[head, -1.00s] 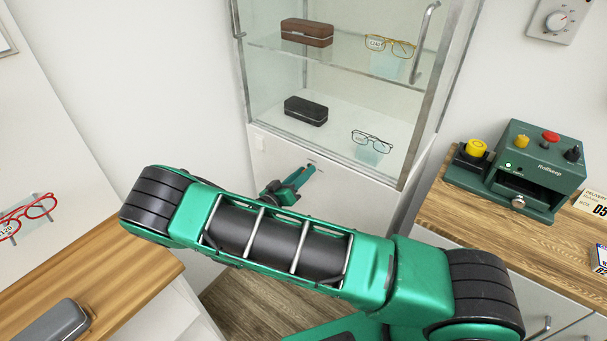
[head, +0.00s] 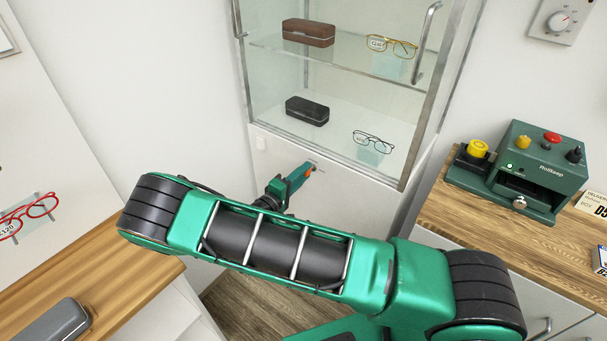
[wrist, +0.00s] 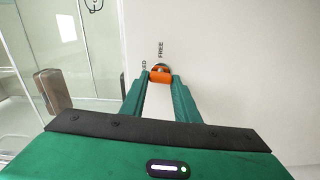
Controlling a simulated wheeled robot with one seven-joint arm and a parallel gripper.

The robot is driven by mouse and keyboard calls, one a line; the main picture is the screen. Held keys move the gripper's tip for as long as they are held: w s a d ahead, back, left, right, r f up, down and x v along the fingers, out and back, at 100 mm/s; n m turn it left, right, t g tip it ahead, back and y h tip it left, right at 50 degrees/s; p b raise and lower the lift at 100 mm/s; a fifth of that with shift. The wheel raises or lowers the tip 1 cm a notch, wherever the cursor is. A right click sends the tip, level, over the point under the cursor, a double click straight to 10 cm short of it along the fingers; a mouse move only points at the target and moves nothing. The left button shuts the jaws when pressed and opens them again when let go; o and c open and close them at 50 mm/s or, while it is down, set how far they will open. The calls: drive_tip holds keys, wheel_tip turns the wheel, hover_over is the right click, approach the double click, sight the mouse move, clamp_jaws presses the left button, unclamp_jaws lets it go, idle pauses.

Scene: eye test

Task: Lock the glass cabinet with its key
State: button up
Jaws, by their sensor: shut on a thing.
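The glass cabinet (head: 365,192) stands at the back centre in the head view, with glass above and a white panel below. My gripper (head: 309,170) is at the top of that panel, shut on the orange key (head: 313,167). In the wrist view, the fingertips (wrist: 159,78) hold the orange key head (wrist: 160,76) right in front of a dark round lock (wrist: 161,66). The key's shaft is hidden, so I cannot tell how deep it sits. Beside the lock I read "FREE" and a partly covered label ending in "ED".
Glasses and cases stand on the cabinet's shelves, including a brown case (head: 307,33) and a black case (head: 307,110). A wooden counter at right bears a green machine (head: 530,165). A wooden counter (head: 120,262) with a grey case (head: 50,326) is at lower left.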

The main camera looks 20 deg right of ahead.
drive_tip(key=shift+a+f+n, duration=0.2)
drive_tip(key=shift+a+n, duration=0.05)
drive_tip(key=shift+n, duration=0.35)
drive_tip(key=o, duration=1)
drive_tip(key=shift+o, duration=0.2)
drive_tip(key=shift+d, duration=0.1)
drive_tip(key=v, duration=1)
drive_tip(key=shift+s+a, duration=0.2)
drive_tip(key=shift+a, duration=0.1)
